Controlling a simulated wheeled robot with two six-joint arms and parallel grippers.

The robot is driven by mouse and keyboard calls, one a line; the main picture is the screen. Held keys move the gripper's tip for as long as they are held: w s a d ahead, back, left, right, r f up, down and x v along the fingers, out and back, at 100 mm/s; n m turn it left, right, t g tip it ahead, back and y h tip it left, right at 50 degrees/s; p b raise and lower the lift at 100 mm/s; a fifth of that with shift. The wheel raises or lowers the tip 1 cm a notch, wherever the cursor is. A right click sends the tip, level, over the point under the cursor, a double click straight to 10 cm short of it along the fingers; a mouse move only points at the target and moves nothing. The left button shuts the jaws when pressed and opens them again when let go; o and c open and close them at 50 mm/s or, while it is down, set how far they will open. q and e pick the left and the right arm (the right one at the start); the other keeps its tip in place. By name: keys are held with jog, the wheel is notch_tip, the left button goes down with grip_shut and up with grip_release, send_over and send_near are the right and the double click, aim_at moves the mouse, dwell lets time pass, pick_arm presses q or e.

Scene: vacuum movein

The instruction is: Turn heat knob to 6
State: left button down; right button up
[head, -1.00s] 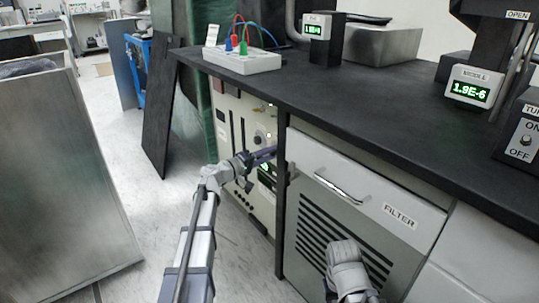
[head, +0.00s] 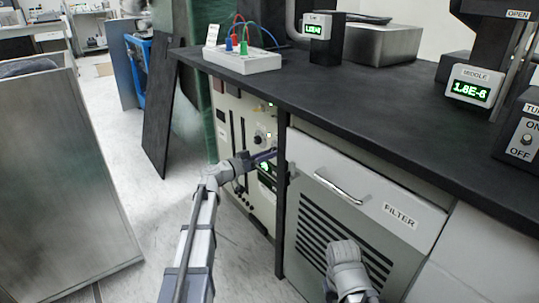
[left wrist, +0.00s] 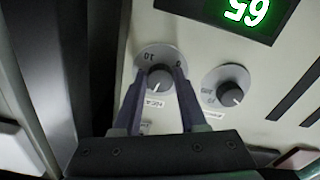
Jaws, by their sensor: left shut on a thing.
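The heat knob (left wrist: 159,77) is a dark round knob on a grey dial, on a beige panel. The left wrist view shows it upside down, with 0 and 10 on the dial's far edge and a label below. The fingers of my left gripper (left wrist: 158,91) are on either side of the knob and shut on it. The number it points to is not readable. In the head view my left gripper (head: 264,157) reaches the panel under the bench. My right gripper (head: 346,275) is low in front of the filter cabinet; its fingers are not clear.
A second knob (left wrist: 228,85) sits beside the heat knob, and a green display (left wrist: 238,12) is near both. The black bench top (head: 370,125) overhangs the panel. The filter cabinet (head: 350,205) stands just right of it. Open floor lies left of my left arm.

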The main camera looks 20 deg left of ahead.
pick_arm(q)
jog(key=shift+s+m, duration=0.1)
jog(key=shift+m, duration=1.1)
jog(key=shift+c, duration=2.2)
grip_release()
jog(key=v, duration=0.7)
jog(key=shift+s+a, duration=0.25)
jog(key=shift+s, duration=0.05)
jog(key=shift+a, duration=0.1)
